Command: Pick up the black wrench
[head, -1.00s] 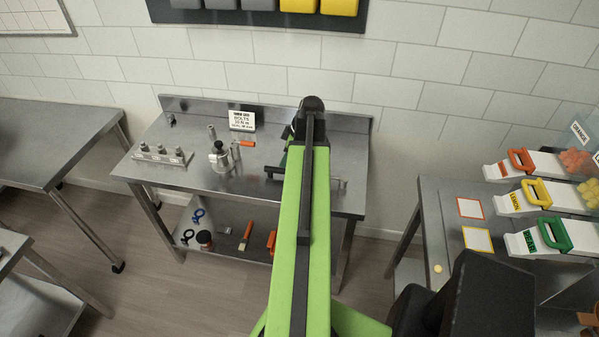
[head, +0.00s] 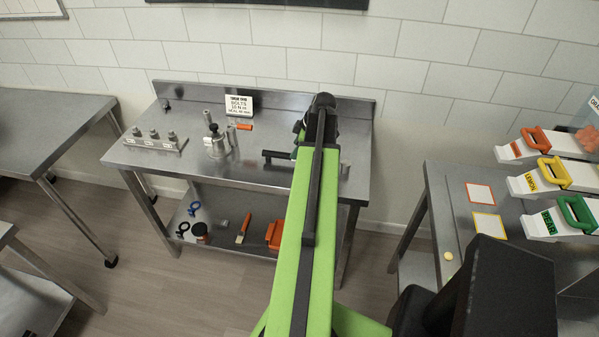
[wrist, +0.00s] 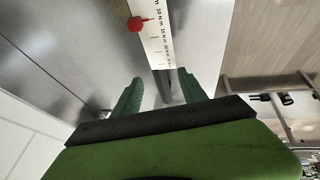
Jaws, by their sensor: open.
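A black bar-like thing (head: 275,155), which looks like the wrench, lies on the back steel table just left of my arm. My arm covers part of it, so its full shape is hidden. My gripper (wrist: 160,86) shows two green fingers, apart, with nothing clearly held between them. A narrow dark piece (wrist: 164,85) shows in the gap between the fingers in the wrist view; I cannot tell whether it is the wrench.
The steel table (head: 225,172) carries a bolt block (head: 152,142), a metal fixture (head: 214,142) and a sign (head: 239,105). A white scale strip (wrist: 158,35) with a red marker (wrist: 137,23) shows in the wrist view. Colored-handled dispensers (head: 555,175) stand at right.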

